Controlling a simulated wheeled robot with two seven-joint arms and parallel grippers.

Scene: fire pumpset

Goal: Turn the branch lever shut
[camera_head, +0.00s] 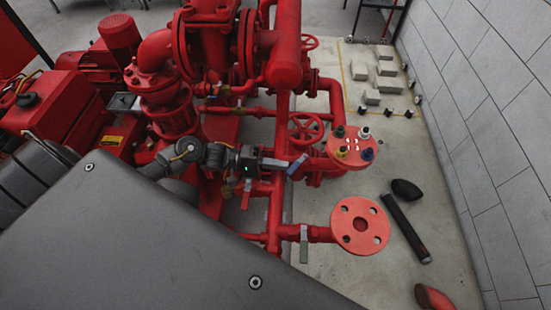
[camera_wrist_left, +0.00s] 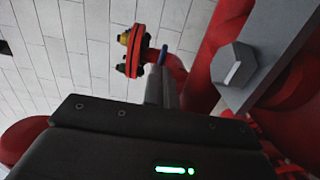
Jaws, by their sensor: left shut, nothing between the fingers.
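A lever with a blue grip (camera_head: 297,166) sits on the red pipework in the middle of the head view. A grey-green lever (camera_head: 304,246) hangs down across the lower branch pipe, beside a round red flange (camera_head: 361,225). I cannot tell for sure which one is the branch lever. My left gripper (camera_head: 283,163) is shut and empty, its tips close to the blue lever's left side. In the left wrist view the fingers (camera_wrist_left: 160,82) point at the blue grip (camera_wrist_left: 163,55); contact cannot be made out. My right gripper is not in view.
A red flange with coloured caps (camera_head: 352,148) stands right of the blue lever. Red handwheels (camera_head: 306,127) and pipes crowd behind it. A dark cylinder (camera_head: 405,229) lies on the floor near the tiled wall (camera_head: 490,130). In the wrist view a large hex bolt (camera_wrist_left: 235,64) is close by.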

